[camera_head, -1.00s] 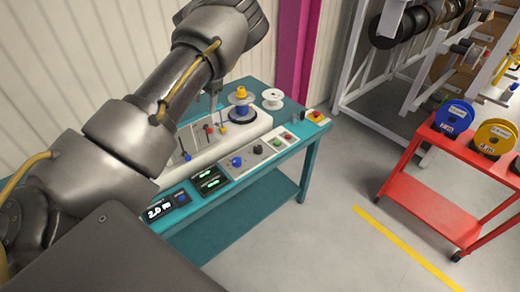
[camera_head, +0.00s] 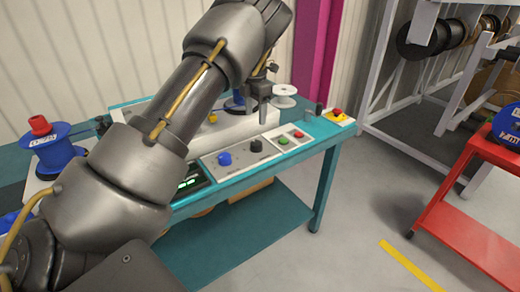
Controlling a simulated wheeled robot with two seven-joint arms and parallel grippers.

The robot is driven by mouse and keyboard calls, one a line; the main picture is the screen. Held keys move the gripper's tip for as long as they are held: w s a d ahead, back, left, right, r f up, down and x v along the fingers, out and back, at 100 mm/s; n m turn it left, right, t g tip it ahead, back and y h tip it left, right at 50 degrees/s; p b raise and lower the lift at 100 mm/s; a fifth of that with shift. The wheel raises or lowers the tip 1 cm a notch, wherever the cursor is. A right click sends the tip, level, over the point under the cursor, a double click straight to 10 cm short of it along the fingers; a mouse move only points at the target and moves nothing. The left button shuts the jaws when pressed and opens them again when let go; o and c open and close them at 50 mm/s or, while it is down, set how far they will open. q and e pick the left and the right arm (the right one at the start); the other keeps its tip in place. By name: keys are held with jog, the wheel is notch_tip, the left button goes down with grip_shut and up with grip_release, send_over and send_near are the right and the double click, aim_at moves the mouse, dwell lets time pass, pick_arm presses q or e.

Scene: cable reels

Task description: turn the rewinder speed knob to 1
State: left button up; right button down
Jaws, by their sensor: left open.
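The control panel (camera_head: 238,171) lies on the teal bench and carries a blue knob (camera_head: 224,158) and a black knob (camera_head: 256,146). Their scale marks and labels are too small to read, so I cannot tell either setting or which one is the speed knob. My left gripper (camera_head: 262,119) points down above the back edge of the panel, just behind and above the black knob. It is open and holds nothing that I can see. My left arm hides much of the bench's left and middle part. My right gripper is not in view.
A green button (camera_head: 283,141) and a red button (camera_head: 298,134) sit right of the knobs. A red stop button (camera_head: 337,112) is on the bench's right corner. A blue reel (camera_head: 57,150) stands at left. A red cart (camera_head: 470,228) stands at right, with clear floor between.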

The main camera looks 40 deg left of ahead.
aim_at(256, 143)
pick_arm(q)
notch_tip(256, 143, down, 11)
jog(key=shift+r, duration=0.1)
dwell(0.6)
jog(key=c, duration=1)
